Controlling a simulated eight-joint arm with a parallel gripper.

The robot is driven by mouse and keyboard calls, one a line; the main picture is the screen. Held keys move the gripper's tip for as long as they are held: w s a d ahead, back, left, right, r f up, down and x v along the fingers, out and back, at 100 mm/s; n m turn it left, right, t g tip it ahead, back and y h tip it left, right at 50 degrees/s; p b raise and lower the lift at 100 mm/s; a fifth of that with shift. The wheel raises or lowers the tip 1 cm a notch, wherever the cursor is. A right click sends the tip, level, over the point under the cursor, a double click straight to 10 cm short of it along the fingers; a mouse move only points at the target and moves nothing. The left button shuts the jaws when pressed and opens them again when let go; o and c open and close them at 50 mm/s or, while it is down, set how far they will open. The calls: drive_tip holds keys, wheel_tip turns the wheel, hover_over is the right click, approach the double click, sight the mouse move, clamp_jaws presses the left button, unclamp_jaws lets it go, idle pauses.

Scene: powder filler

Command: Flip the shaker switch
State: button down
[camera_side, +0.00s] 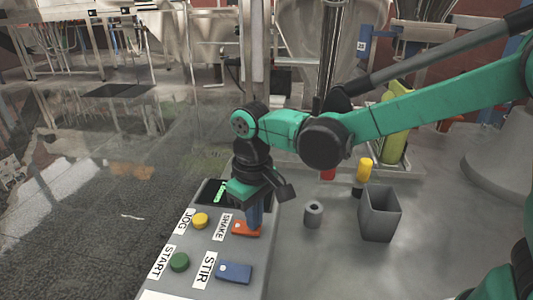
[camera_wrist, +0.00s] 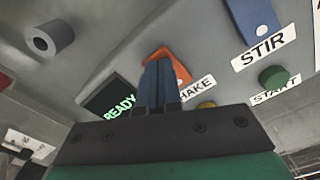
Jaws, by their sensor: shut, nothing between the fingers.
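The orange shake switch (camera_side: 246,229) sits on the grey control panel (camera_side: 205,242), right of its SHAKE label (camera_side: 222,227). In the wrist view the orange switch (camera_wrist: 181,70) is partly hidden behind my fingers. My gripper (camera_side: 254,225) points down at the switch, its blue fingers together and empty. In the wrist view the fingertips (camera_wrist: 158,64) overlap the switch's body. I cannot tell whether they touch it. The switch's lever position is hard to make out.
A blue stir switch (camera_side: 234,272), yellow jog button (camera_side: 200,221) and green start button (camera_side: 179,262) are nearby on the panel. A display reading READY (camera_wrist: 120,107) is beside the switch. A grey cylinder (camera_side: 313,214) and open grey bin (camera_side: 379,214) stand to the right.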

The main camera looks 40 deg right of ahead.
drive_tip(key=shift+f, duration=0.1)
drive_tip(key=shift+r, duration=3.5)
drive_tip(key=shift+d, duration=0.1)
drive_tip(key=shift+s+d+r, duration=0.1)
drive_tip(key=shift+s+d, duration=0.05)
drive_tip(key=shift+d, duration=0.2)
drive_tip(key=s+d+f+m+t, duration=0.1)
drive_tip(key=s+d+t, duration=0.2)
drive_tip(key=d, duration=0.3)
drive_tip(key=s+d+m+t, duration=0.2)
drive_tip(key=s+d+t, duration=0.1)
drive_tip(key=d, duration=0.3)
drive_tip(key=shift+s+d+f+t, duration=0.15)
drive_tip(key=shift+f+t, duration=0.25)
drive_tip(key=shift+t, duration=0.1)
